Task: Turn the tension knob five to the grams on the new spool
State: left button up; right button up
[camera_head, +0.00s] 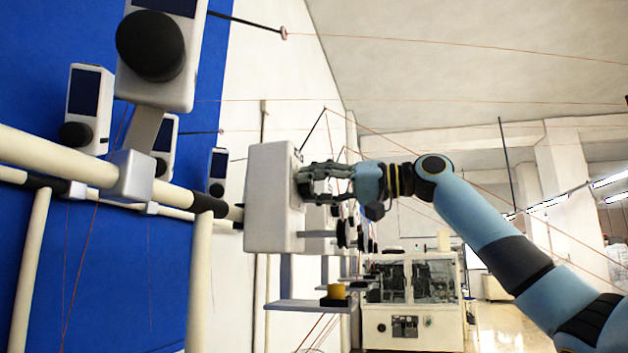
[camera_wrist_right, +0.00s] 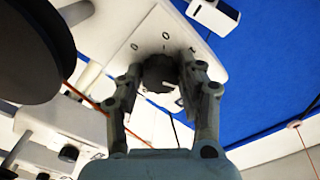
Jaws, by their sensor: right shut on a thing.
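My right gripper (camera_head: 305,185) comes in from the right and is at the side of a white tensioner box (camera_head: 268,200). The wrist view shows the gripper (camera_wrist_right: 161,76) shut on a dark round knob (camera_wrist_right: 158,75) with a pale pointer line, its fingers on either side of it. The knob is on a pale panel (camera_wrist_right: 135,45) with dark ring-shaped marks; I cannot read a gram value. In the head view the fingers hide the knob. A small yellow spool (camera_head: 336,291) sits on a dark holder on the shelf below. My left gripper is out of view.
A large dark disc (camera_wrist_right: 28,45) is close by in the wrist view. Several similar white boxes with dark round parts, one large (camera_head: 150,45), stand on a cream rail (camera_head: 80,160). Thin orange threads cross the space. A white machine (camera_head: 412,300) stands behind.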

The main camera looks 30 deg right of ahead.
jog(key=m+p, duration=0.2)
jog(key=m, duration=0.3)
jog(key=shift+r+p, duration=0.1)
jog(key=shift+p, duration=0.3)
jog(key=shift+m+p, duration=0.9)
jog(key=shift+m, duration=0.9)
jog(key=o, duration=1.2)
jog(key=shift+d, duration=0.1)
jog(key=shift+c, duration=0.2)
jog(key=v, duration=0.7)
jog(key=shift+s, duration=0.15)
